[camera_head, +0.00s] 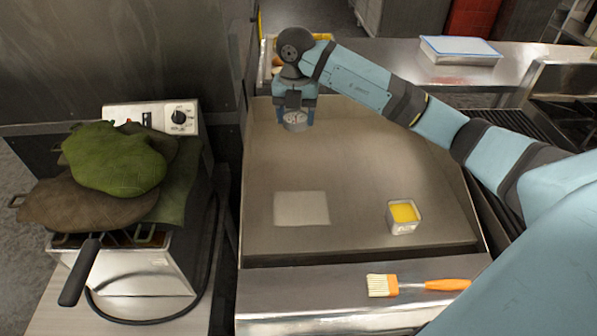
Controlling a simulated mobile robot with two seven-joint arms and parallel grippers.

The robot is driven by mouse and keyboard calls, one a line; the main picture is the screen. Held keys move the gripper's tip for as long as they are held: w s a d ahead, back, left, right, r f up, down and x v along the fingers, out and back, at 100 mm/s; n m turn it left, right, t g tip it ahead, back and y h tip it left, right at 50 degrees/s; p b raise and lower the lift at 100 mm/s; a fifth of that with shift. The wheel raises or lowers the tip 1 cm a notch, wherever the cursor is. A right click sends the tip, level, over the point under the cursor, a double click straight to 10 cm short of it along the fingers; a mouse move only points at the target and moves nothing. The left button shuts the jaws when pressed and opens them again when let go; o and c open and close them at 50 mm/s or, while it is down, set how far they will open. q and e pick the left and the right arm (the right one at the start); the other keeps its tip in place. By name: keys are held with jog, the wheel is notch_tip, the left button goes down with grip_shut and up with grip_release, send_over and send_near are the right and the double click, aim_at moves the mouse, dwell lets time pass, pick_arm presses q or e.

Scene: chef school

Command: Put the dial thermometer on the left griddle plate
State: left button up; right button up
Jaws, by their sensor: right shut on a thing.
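My right gripper (296,110) reaches in from the right over the back left part of the flat griddle surface (370,170). It points down and is shut on the small round dial thermometer (295,123), whose grey-white face shows just below the fingers. The thermometer appears to be held above the surface; its exact height is hard to tell. A paler rectangular patch (301,208) lies on the left front part of the griddle, in front of the gripper, with nothing on it. My left gripper is not in view.
A small container of yellow stuff (403,216) stands on the griddle's right front. A brush with an orange handle (418,285) lies on the front ledge. A fryer (152,265) with green and brown cloths or mitts (115,160) stands left. A lidded tray (460,50) sits behind.

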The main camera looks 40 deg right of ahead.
jog(key=m, duration=0.2)
jog(key=d+m, duration=0.1)
jog(key=shift+r+m, duration=0.25)
jog(key=shift+m, duration=0.15)
jog(key=shift+d+f, duration=0.1)
jog(key=shift+f, duration=0.15)
jog(key=p, duration=0.1)
send_over(300, 179)
notch_tip(300, 179, down, 15)
jog(key=shift+f, duration=2.25)
